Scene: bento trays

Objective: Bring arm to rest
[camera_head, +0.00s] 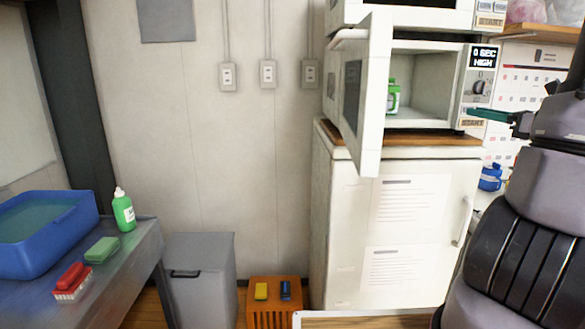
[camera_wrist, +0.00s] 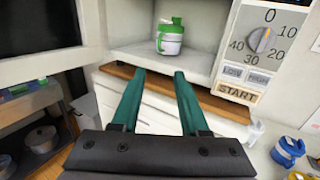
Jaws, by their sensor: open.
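My gripper (camera_wrist: 157,92) is open and empty, with its two green fingers spread apart in the wrist view. In the head view my gripper (camera_head: 488,114) is at the right, beside the front of the open microwave (camera_head: 428,58). A green and white lidded cup (camera_wrist: 170,38) stands inside the microwave, beyond my fingertips and apart from them. The cup also shows in the head view (camera_head: 393,97), partly hidden by the open door. The microwave door (camera_head: 366,100) is swung open to the left. My arm fills the right edge of the head view.
The microwave stands on a white fridge (camera_head: 400,215) with a wooden top. A blue and white cup (camera_wrist: 287,148) stands on the right counter. A blue basin (camera_head: 45,240), green bottle (camera_head: 123,212), sponge (camera_head: 102,250) and red brush (camera_head: 71,280) are at the left. A grey bin (camera_head: 200,275) stands below.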

